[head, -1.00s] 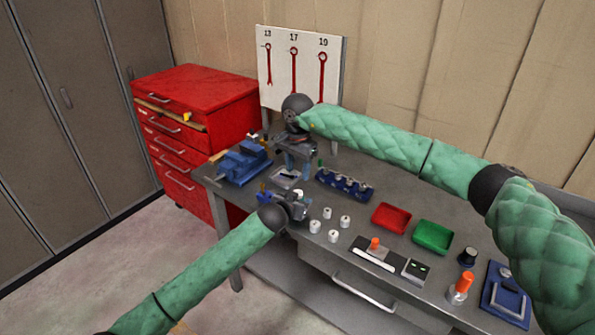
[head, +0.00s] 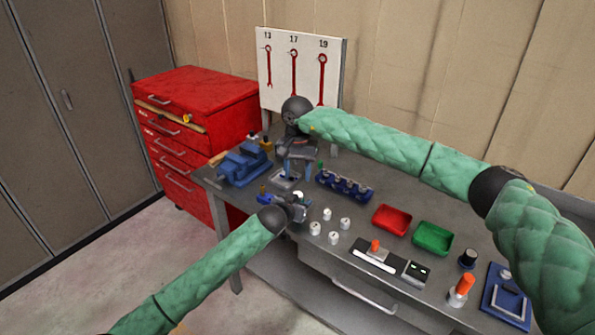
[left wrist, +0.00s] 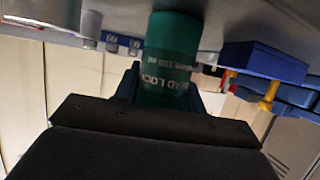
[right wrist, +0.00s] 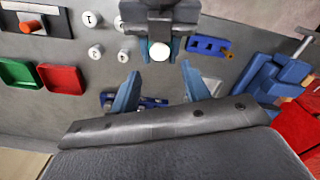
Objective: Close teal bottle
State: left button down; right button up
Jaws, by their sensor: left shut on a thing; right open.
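The teal bottle (left wrist: 168,62) carries white lettering that reads "EAD LOCK" in the left wrist view. My left gripper (head: 300,207) is shut around its body at the near left of the bench. The bottle's round white top (right wrist: 159,51) faces up in the right wrist view; I cannot tell whether it is a cap or the bare top. My right gripper (right wrist: 157,80) is open and empty, its fingers pointing toward that top, apart from it. In the head view the right gripper (head: 293,170) hangs above and behind the left one.
Several small white cylinders (head: 315,227) stand right of the bottle. A blue rack (head: 343,185) is behind them, with a red tray (head: 391,220) and a green tray (head: 432,238) to the right. A blue vise (head: 243,165) stands at the left bench end.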

jog(key=shift+f, duration=3.9)
jog(key=c, duration=1)
jog(key=m, duration=0.6)
jog(key=shift+m, duration=0.3)
grip_shut()
jog(key=o, duration=1.1)
grip_release()
